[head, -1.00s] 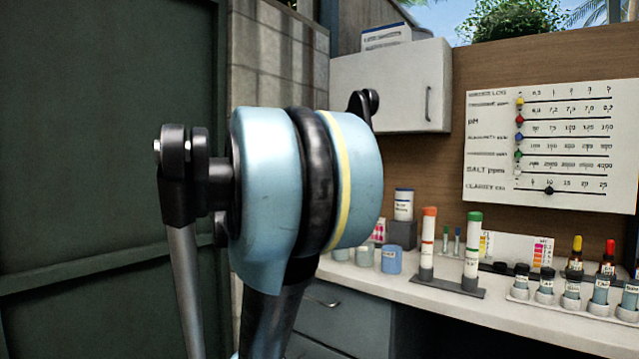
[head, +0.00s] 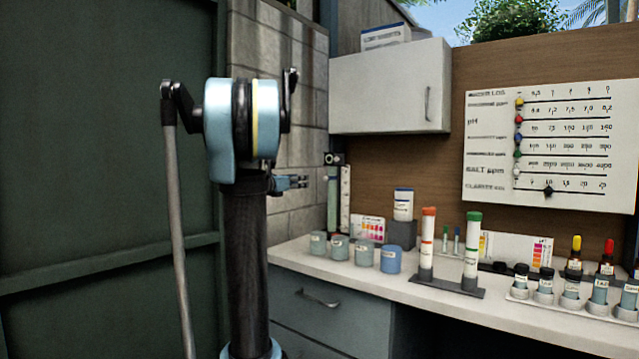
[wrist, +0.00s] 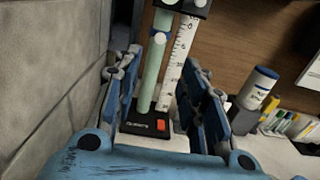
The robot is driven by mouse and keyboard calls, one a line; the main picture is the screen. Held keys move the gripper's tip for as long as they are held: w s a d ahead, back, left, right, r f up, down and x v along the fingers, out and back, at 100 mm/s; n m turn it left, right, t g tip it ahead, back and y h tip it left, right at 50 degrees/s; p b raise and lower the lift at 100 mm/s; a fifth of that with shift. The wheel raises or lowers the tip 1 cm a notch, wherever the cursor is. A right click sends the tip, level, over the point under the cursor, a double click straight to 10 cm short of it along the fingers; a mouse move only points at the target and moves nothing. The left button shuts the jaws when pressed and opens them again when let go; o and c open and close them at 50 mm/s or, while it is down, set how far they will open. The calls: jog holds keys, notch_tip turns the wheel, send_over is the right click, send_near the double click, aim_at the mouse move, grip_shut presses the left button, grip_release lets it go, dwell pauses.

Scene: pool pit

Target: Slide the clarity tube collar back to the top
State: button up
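The clarity tube is a pale green upright cylinder (wrist: 152,72) beside a white ruled scale (wrist: 179,50), on a black base with an orange patch (wrist: 145,122). A blue collar with a pale round knob (wrist: 160,36) sits around the tube, a little below the black top piece (wrist: 188,6). The tube also shows at the back left of the counter in the head view (head: 332,200). My gripper (wrist: 162,65) is open, with its blue fingers on either side of the tube and scale in the wrist picture. In the head view my gripper (head: 300,182) is left of the tube, empty. Contact cannot be told.
A block wall (wrist: 50,80) is close on the left. Several small jars (head: 340,247) stand on the counter (head: 400,290) near the tube. A white-labelled bottle (head: 403,204), capped tubes (head: 472,245) and dropper bottles (head: 571,280) stand further right. A wall cabinet (head: 390,85) hangs above.

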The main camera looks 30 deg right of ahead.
aim_at(324, 178)
jog(key=x, duration=1.5)
jog(key=shift+w+d, duration=0.1)
jog(key=shift+d, duration=0.3)
grip_shut()
